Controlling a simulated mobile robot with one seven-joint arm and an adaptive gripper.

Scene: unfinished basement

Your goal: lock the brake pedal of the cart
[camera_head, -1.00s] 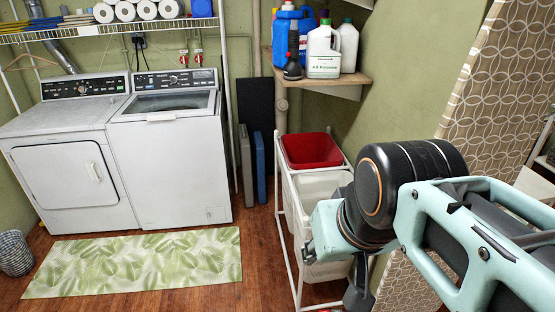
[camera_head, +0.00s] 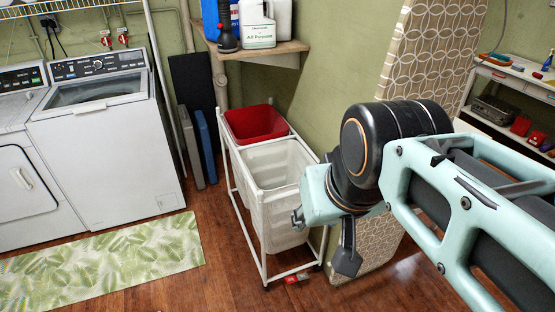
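The cart (camera_head: 236,184) is a white tube frame holding a red bin (camera_head: 256,123) at the back and a white bin (camera_head: 284,206) in front. It stands on the wood floor in the middle of the head view. A small red pedal (camera_head: 290,280) shows low at the cart's front end, near the floor, with another small red and grey part beside it. My gripper (camera_head: 347,262) points down, just right of the cart's front and apart from the pedal in the picture. Only a dark finger shows, so its opening cannot be told. My arm hides part of the cart's right side.
A washer (camera_head: 105,150) and a dryer (camera_head: 25,185) stand at the left, with a green leaf mat (camera_head: 110,258) in front. A shelf (camera_head: 262,50) with bottles hangs above the cart. A patterned board (camera_head: 425,50) leans behind my arm. Floor in front of the cart is clear.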

